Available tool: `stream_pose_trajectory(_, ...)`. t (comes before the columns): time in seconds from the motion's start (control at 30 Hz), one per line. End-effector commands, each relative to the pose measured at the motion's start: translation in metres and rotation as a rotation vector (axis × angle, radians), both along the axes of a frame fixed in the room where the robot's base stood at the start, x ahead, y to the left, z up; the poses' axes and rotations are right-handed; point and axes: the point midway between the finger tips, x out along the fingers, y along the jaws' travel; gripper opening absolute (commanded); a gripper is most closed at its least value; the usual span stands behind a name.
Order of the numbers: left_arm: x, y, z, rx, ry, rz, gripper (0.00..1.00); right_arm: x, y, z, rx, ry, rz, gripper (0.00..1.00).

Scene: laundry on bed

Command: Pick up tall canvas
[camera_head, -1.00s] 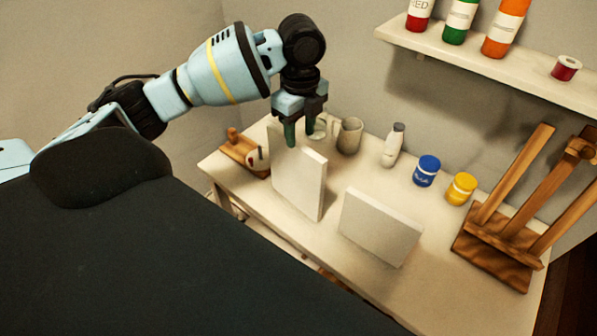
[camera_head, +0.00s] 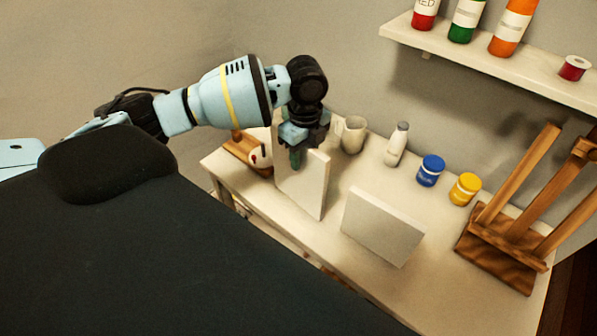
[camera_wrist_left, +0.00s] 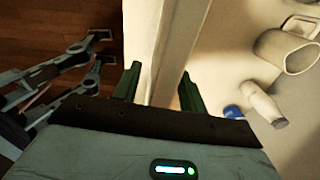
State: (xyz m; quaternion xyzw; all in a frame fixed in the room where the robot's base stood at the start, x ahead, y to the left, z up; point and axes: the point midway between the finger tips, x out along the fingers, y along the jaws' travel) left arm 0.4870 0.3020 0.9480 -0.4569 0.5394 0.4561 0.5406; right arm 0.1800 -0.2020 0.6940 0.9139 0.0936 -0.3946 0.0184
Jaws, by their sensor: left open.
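The tall canvas (camera_head: 304,187) is a white upright panel on the table, left of a wider white canvas (camera_head: 382,226). My left gripper (camera_head: 306,158) is open and lowered at the tall canvas's top edge, with a green finger in front of its face. In the left wrist view the tall canvas (camera_wrist_left: 172,50) runs between the two fingers of my left gripper (camera_wrist_left: 160,92). Whether either finger touches it I cannot tell. The far finger is mostly hidden in the head view. My right gripper is not seen.
Behind the canvases stand a mug (camera_head: 352,134), a white bottle (camera_head: 396,145), a blue jar (camera_head: 430,170) and a yellow jar (camera_head: 465,189). A wooden easel (camera_head: 520,225) is at the right. A wooden item (camera_head: 243,150) is at the left. A shelf (camera_head: 480,57) hangs above.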

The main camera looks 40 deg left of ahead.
Motion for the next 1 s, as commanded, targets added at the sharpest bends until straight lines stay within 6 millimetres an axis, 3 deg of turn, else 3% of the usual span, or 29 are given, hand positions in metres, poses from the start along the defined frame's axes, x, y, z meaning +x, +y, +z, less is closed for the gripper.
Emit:
stream_pose_trajectory(0.13,-0.0001,0.0002,0.0004,0.0,0.0,0.0,0.42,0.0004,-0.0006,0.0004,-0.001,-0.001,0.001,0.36)
stream_pose_trajectory(0.47,-0.0001,0.0001,0.0006,0.0,0.0,0.0,0.0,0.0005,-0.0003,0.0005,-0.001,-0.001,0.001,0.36)
stream_pose_trajectory(1.0,0.0003,-0.0001,0.0061,0.0,-0.001,0.0,0.0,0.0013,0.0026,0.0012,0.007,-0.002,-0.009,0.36)
